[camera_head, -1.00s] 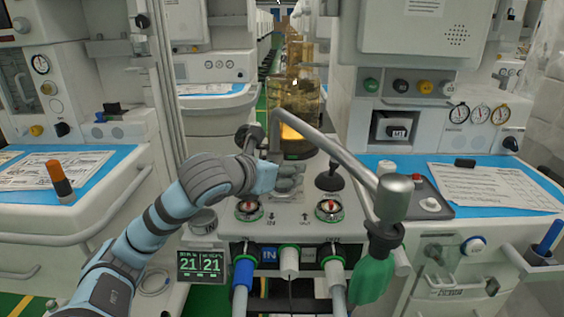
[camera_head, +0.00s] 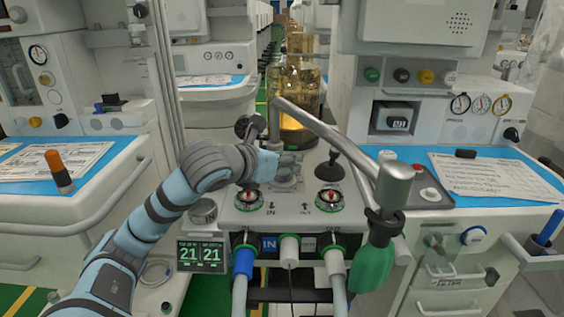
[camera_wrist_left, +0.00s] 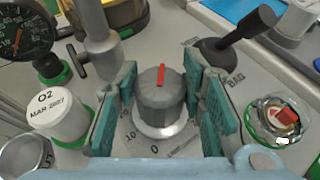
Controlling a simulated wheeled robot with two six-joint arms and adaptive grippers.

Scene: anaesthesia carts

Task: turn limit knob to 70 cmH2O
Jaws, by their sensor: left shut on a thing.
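The limit knob (camera_wrist_left: 158,98) is a grey ridged dial with a red pointer line on a pale round base. In the left wrist view its pointer points to the top of the picture, and printed marks near the base include 0 and 10. My left gripper (camera_wrist_left: 160,108) has its teal fingers on either side of the knob, shut on it. In the head view my left gripper (camera_head: 284,172) is over the panel top, where the knob is mostly hidden. My right gripper is not in view.
A black lever (camera_head: 333,172) marked BAG stands right of the gripper. A grey angled pipe (camera_head: 325,130) arches close behind and to the right. An O2 cap (camera_wrist_left: 60,115) and a gauge (camera_wrist_left: 22,35) are at left in the wrist view. A green bag (camera_head: 371,268) hangs at front.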

